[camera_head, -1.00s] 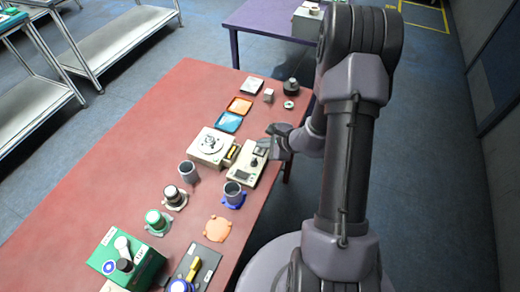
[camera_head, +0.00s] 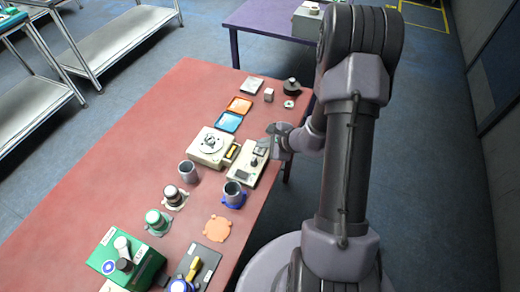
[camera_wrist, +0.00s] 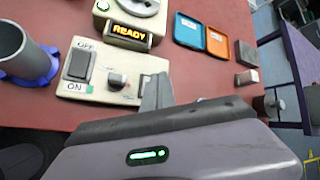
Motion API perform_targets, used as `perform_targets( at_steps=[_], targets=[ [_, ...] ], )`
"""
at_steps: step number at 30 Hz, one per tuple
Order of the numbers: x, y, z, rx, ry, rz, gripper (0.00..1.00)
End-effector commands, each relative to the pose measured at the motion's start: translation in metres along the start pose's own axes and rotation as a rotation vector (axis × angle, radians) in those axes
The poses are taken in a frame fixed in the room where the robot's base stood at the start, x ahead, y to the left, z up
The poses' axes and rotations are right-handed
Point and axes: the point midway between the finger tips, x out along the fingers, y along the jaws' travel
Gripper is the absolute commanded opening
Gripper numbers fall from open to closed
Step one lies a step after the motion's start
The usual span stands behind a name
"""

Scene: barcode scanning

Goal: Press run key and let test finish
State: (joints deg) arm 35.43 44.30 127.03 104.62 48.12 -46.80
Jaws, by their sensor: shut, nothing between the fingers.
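A beige tester (camera_head: 208,147) with a round top plate stands on the red table, and its display (camera_wrist: 131,34) reads READY in the wrist view. A beige control panel (camera_head: 246,167) lies in front of it, also seen in the wrist view (camera_wrist: 106,93). The panel has a dark rocker switch (camera_wrist: 79,65) marked OFF and ON, and a grey knob or key (camera_wrist: 117,79). My gripper (camera_head: 275,141) is shut and empty, at the panel's far end. In the wrist view its fingers (camera_wrist: 157,92) stand over the panel's right side, right of the knob; contact cannot be told.
Blue (camera_head: 228,122) and orange (camera_head: 239,105) trays lie beyond the tester. A grey cup in a blue holder (camera_head: 235,194) stands near the panel's close end. Several holders, an orange plate (camera_head: 217,229) and a green box (camera_head: 124,257) are nearer. The table's left side is clear.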

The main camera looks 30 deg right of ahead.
Motion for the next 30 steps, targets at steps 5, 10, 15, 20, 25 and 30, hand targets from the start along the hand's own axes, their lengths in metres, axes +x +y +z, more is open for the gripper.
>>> perform_targets(
  at_steps=[5, 10, 15, 20, 25, 30],
  targets=[
    [0.0054, 0.0039, -0.0039, 0.0, 0.0, 0.0, 0.0],
    [0.0058, 0.0044, -0.0042, 0.0, 0.0, 0.0, 0.0],
    [0.0053, 0.004, -0.0038, 0.0, 0.0, 0.0, 0.0],
    [0.0058, 0.0043, -0.0042, 0.0, 0.0, 0.0, 0.0],
    [0.007, 0.0052, -0.0051, 0.0, 0.0, 0.0, 0.0],
    [0.008, 0.0059, -0.0058, 0.0, 0.0, 0.0, 0.0]
  ],
)
